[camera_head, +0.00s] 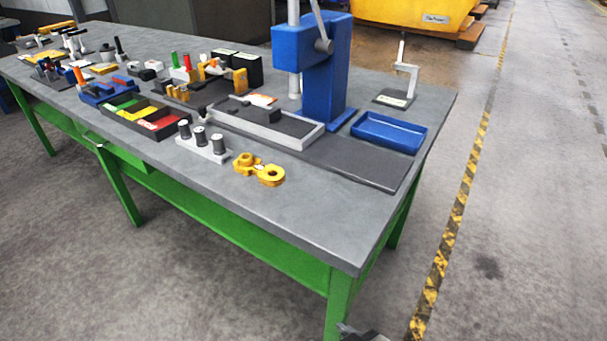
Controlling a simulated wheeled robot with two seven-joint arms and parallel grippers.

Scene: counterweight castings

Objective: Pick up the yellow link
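The yellow link (258,170) lies flat on the grey bench top (310,205), near the front edge. It has two rounded ends; the right end has a dark round hole, and the left end has a raised boss. Nothing is touching it from above. A small grey piece (360,334) at the bottom edge of the view, low in front of the bench, looks like part of my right arm or gripper; its fingers cannot be made out. It is well away from the link. My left gripper is not in view.
A white block with dark pegs (204,149) stands just left of the link. Behind are a grey tray (262,137), a blue press (325,90) and a blue tray (418,140). Bins and tools crowd the left. The front right bench top is clear.

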